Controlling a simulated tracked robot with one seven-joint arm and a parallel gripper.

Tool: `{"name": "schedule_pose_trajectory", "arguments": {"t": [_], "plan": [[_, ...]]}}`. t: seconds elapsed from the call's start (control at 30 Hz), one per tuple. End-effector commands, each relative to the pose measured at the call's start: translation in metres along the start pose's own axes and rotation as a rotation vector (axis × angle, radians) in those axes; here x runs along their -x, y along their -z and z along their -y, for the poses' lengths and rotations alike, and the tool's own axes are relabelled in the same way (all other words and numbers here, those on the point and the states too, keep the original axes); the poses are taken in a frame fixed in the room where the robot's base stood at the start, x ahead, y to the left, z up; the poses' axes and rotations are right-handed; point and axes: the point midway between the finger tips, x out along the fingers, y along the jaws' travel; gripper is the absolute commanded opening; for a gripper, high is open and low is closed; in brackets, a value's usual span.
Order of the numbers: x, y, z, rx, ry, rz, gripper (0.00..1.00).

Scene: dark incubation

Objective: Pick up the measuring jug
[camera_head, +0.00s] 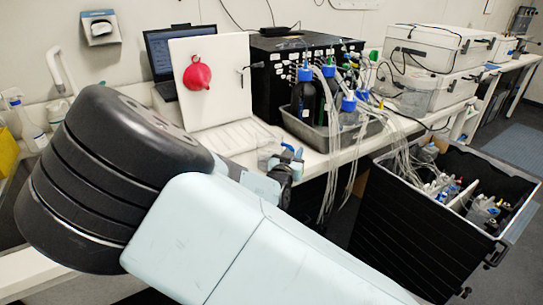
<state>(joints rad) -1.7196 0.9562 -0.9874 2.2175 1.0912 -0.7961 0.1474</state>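A small clear vessel (268,156), which looks like the measuring jug, stands at the bench's front edge, left of the grey tray. Its lower part is hidden behind my arm. My gripper (291,157) seems to be the small dark and blue part just right of the vessel, beyond my pale arm link. It looks close to the vessel, but I cannot tell whether they touch. The fingers are too small and too covered to show whether they are open or shut.
A grey tray (318,137) with blue-capped bottles and hanging tubes stands right of the vessel. A black crate (405,222) full of labware is at the right. A white panel with a red object (197,74) and a laptop (168,52) stand behind. My arm covers much of the foreground.

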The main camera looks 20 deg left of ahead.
Motion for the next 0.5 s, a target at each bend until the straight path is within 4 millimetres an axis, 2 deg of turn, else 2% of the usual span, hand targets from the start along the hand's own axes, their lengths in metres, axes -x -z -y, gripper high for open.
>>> {"name": "schedule_pose_trajectory", "arguments": {"t": [0.1, 0.37, 0.5], "plan": [[0.0004, -0.0001, 0.0002, 0.0, 0.0, 0.0, 0.26], [0.0007, -0.0002, 0.0002, 0.0, 0.001, 0.0, 0.02], [0.0008, -0.0002, 0.0003, 0.0, 0.001, 0.0, 0.0]]}}
